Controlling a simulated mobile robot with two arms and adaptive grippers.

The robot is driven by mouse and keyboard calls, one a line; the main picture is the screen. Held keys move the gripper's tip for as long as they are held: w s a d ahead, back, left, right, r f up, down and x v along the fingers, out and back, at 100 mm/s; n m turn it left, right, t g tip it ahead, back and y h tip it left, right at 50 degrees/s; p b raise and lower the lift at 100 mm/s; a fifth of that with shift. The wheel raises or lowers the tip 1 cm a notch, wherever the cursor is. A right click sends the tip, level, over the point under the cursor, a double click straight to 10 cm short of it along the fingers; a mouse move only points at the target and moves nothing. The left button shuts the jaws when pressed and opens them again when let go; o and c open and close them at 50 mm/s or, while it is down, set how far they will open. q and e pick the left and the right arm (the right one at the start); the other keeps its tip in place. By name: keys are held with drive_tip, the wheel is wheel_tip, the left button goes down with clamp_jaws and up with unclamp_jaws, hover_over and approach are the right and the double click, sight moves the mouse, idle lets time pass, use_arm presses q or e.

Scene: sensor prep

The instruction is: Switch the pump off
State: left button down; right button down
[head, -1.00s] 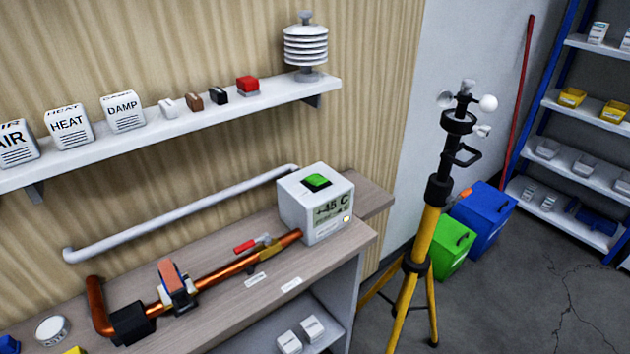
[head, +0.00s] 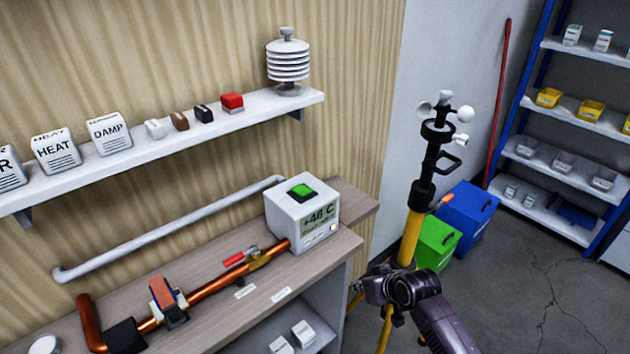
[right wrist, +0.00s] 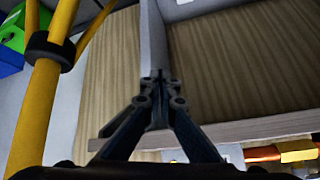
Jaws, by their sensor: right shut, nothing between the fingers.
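The pump is a white box (head: 300,222) on the right end of the wooden bench, with a green switch (head: 300,192) on top. Its front display reads about +46 C and a small pale light shows at its lower right. A copper pipe (head: 215,284) with a red-handled valve (head: 234,258) runs into its left side. My right gripper (head: 372,288) is low in front of the bench end, apart from the pump and below it. In the right wrist view its fingers (right wrist: 158,80) are together with nothing between them. My left gripper is not in view.
A yellow tripod (head: 410,238) with a weather sensor stands just behind my right arm. Green (head: 436,244) and blue (head: 466,222) bins are behind it. A wall shelf (head: 180,140) with blocks hangs above the bench. A pale rail (head: 170,230) runs along the wall.

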drive_tip(key=w+a+r+n+t+y, duration=0.1)
drive_tip(key=w+a+r+n, duration=0.1)
drive_tip(key=r, duration=1.5)
drive_tip(key=w+a+r+n+t+y+p, duration=0.1)
drive_tip(key=w+a+r, duration=0.3)
drive_tip(key=r, duration=1.3)
drive_tip(key=shift+a+r+n+y, duration=0.3)
drive_tip(key=shift+a+n+y, duration=0.05)
drive_tip(key=shift+n+y, duration=0.35)
drive_tip(key=shift+w+f, duration=0.1)
drive_tip(key=shift+w, duration=0.05)
drive_tip(key=p, duration=0.3)
hover_over(302, 190)
drive_tip(key=s+d, duration=0.2)
drive_tip(key=d, duration=0.1)
drive_tip(key=f, duration=0.4)
drive_tip(key=shift+w+a+f, duration=0.1)
drive_tip(key=shift+a+f, duration=0.15)
drive_tip(key=shift+f, duration=0.15)
drive_tip(key=f, duration=0.2)
drive_tip(key=f+p, duration=0.1)
drive_tip(key=shift+s+d+f, duration=0.1)
drive_tip(key=shift+s+d, duration=0.15)
drive_tip(key=shift+s+d+f, duration=0.15)
drive_tip(key=shift+f, duration=0.3)
drive_tip(key=shift+f, duration=0.1)
